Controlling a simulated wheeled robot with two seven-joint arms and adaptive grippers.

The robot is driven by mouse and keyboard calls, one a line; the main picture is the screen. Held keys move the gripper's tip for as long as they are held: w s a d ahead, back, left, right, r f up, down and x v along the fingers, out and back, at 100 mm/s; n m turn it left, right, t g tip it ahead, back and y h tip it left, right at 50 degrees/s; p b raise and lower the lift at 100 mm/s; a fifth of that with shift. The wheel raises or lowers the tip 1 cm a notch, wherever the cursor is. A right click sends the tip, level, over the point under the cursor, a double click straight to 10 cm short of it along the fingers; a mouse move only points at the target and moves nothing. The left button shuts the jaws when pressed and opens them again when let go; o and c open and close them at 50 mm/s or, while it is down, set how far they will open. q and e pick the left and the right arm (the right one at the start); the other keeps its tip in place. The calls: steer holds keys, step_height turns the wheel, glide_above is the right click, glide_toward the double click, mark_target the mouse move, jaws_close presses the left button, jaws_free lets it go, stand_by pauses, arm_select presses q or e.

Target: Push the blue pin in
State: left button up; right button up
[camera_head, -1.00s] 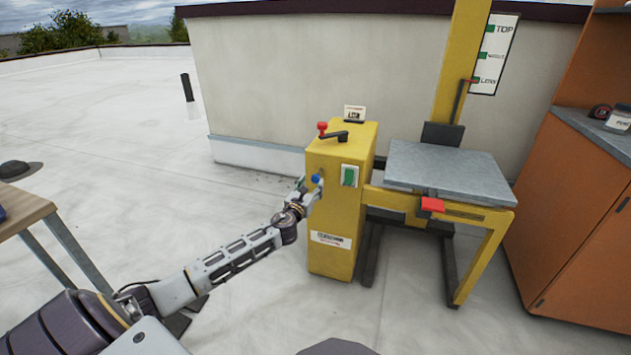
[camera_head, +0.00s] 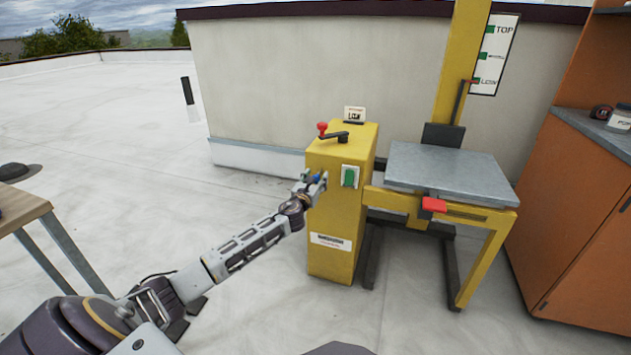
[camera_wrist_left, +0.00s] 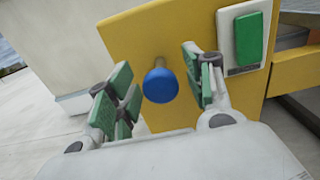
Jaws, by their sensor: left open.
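The blue pin (camera_wrist_left: 160,85) sticks out of the front face of the yellow lift cabinet (camera_head: 336,215). Its round blue head faces the left wrist camera, with a short stem behind it. In the head view the pin (camera_head: 316,177) is partly hidden by my left gripper (camera_head: 313,184). My left gripper is open, with its green-padded fingers (camera_wrist_left: 158,90) on either side of the pin head. My right gripper is not in view.
A green switch (camera_head: 350,177) on a white plate sits right of the pin. A red-knobbed crank (camera_head: 333,133) is on the cabinet top. A grey lift platform (camera_head: 445,172) stands to the right, with a red pedal (camera_head: 433,204). An orange cabinet (camera_head: 570,215) is at far right.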

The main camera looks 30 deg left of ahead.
arm_select(q)
jaws_close()
stand_by(0.4)
steer(key=shift+r, duration=0.1)
steer(key=shift+w+a, duration=0.1)
steer(key=shift+w, duration=0.25)
steer(key=shift+p+x, duration=0.35)
steer(key=shift+x, duration=1.1)
jaws_free()
steer(key=shift+w, duration=0.15)
glide_toward(319, 173)
steer(key=shift+s+d+r, duration=0.3)
steer(key=shift+s+d, duration=0.1)
steer(key=shift+s, duration=0.4)
steer(key=shift+s+d+r, duration=0.3)
steer(key=shift+s+d, duration=0.05)
steer(key=shift+s, duration=0.45)
steer(key=shift+s+d+r, duration=0.3)
steer(key=shift+s+d, duration=0.1)
steer(key=shift+s, duration=0.35)
